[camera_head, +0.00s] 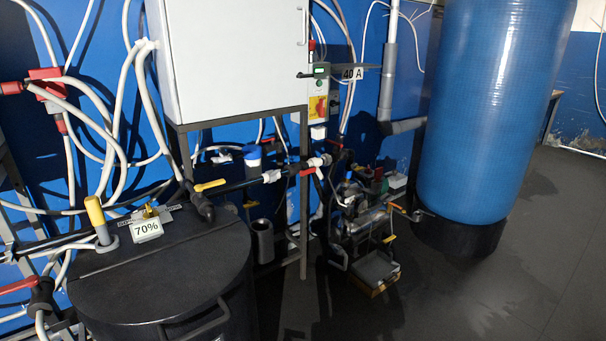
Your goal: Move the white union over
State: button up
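A white fitting (271,176) that looks like a union sits on the dark pipe in the middle of the head view, right of a yellow valve handle (210,185). A second pale fitting (319,161) is a little further right, near a red handle (307,172). I cannot tell for sure which of the two is the union. Both are small and seem to be in line with the pipework. My gripper is not in view.
A grey cabinet (235,60) on a dark frame overhangs the pipes. A pump assembly (365,220) stands right of them. A big blue tank (490,110) is at right, with clear floor (480,290) before it.

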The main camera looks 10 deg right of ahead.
aim_at(319, 173)
jog(key=i+l+u, duration=0.45)
jog(key=l, duration=0.2)
jog(key=l+u, duration=0.2)
jog(key=i+l+u, duration=0.1)
jog(key=l+u, duration=0.15)
jog(key=l, duration=0.25)
jog(key=i+l+u, duration=0.2)
jog(key=l, duration=0.2)
jog(key=i+l+u, duration=0.6)
jog(key=l+u, duration=0.15)
